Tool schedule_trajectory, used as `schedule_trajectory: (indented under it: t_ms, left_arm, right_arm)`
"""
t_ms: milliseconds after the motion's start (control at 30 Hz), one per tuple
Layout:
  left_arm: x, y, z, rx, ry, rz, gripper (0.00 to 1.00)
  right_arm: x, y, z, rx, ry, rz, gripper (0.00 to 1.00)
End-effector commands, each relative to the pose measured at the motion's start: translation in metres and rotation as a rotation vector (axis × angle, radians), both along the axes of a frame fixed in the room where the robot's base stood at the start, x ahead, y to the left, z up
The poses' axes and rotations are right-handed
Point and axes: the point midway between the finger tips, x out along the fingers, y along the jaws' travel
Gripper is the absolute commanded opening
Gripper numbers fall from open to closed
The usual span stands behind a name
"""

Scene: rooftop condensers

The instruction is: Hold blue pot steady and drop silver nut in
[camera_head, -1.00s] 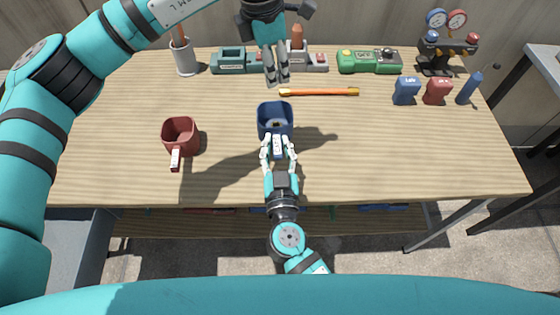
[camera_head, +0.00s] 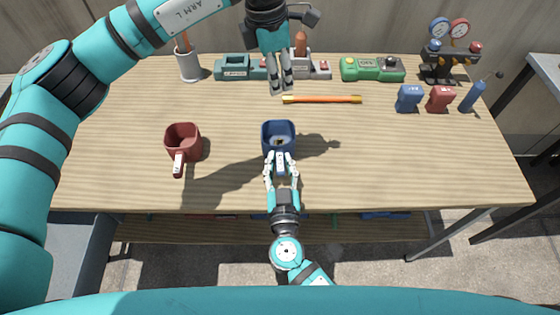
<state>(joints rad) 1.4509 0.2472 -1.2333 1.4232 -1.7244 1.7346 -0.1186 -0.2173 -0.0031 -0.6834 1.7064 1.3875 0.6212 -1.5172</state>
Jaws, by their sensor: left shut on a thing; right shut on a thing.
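The blue pot (camera_head: 265,140) stands upright on the table, right of the red pot (camera_head: 183,138). Its handle points to the front. My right gripper (camera_head: 281,163) is shut on this handle from the front. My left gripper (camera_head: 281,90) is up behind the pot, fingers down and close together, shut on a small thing. That is likely the silver nut, but it is too small to make out. A small dark and pale thing (camera_head: 279,142) shows inside the blue pot; I cannot tell what it is.
An orange rod-like tool (camera_head: 322,99) lies behind the blue pot. Along the back stand a pen cup (camera_head: 188,66), a green device (camera_head: 372,68) and a gauge set (camera_head: 446,55). Blue (camera_head: 409,97) and red (camera_head: 440,98) blocks stand at right. The front right is clear.

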Motion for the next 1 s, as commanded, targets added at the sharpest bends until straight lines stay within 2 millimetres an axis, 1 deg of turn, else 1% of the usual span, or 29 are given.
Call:
schedule_trajectory:
  t_ms: [667,700,867,900,1000]
  left_arm:
    - [0.0,0.0,0.0002,0.0,0.0,0.0,0.0]
    - [0.0,0.0,0.0002,0.0,0.0,0.0,0.0]
    - [0.0001,0.0001,0.0002,0.0,0.0,0.0,0.0]
    - [0.0001,0.0001,0.0002,0.0,0.0,0.0,0.0]
    - [0.0,0.0,0.0002,0.0,0.0,0.0,0.0]
  right_arm:
    - [0.0,0.0,-0.0065,0.001,0.0,0.0,0.0]
    - [0.0,0.0,-0.0066,0.001,0.0,0.0,0.25]
    - [-0.0001,0.0,-0.0068,0.001,0.0,0.0,0.46]
    - [-0.0001,0.0,-0.0068,0.001,0.0,0.0,0.48]
    - [-0.0001,0.0,-0.0069,0.001,0.0,0.0,0.48]
